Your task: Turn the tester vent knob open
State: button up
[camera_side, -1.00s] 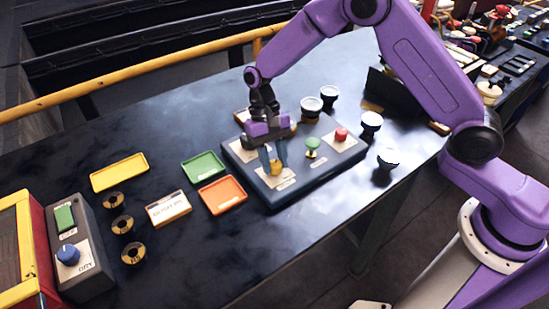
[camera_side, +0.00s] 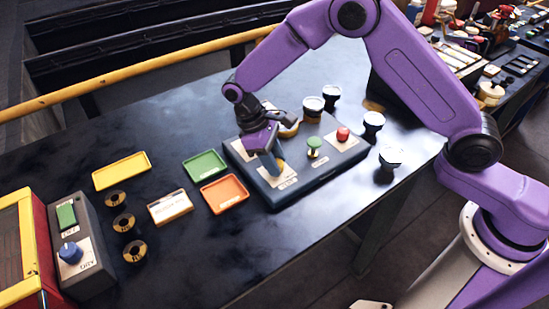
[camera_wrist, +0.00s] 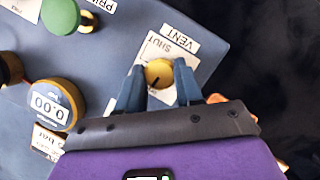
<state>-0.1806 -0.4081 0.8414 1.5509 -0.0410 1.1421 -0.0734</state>
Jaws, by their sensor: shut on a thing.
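The yellow vent knob (camera_wrist: 159,73) shows in the wrist view beside a "VENT" label and a plate reading "SHUT". A dark line on it points to the lower left of that picture. My gripper (camera_wrist: 160,88) is shut on the knob, one blue-grey finger on each side. In the side view my gripper (camera_side: 275,167) is low over the front left of the tester (camera_side: 318,180), turned and leaning. The knob is mostly hidden there behind the fingers.
On the tester are a green knob (camera_side: 314,143), a red button (camera_side: 343,134) and a gauge (camera_wrist: 51,104). Several dark cups with pale tops, including one (camera_side: 372,122), stand behind and to the right. Green (camera_side: 222,161) and orange (camera_side: 243,200) trays lie to the left.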

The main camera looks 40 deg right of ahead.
jog(key=shift+n+t, duration=0.3)
jog(key=shift+n, duration=0.4)
jog(key=o, duration=1)
jog(key=shift+o, duration=0.2)
jog(key=v, duration=1.7)
jog(key=shift+a, duration=0.35)
jog(key=shift+r, duration=0.1)
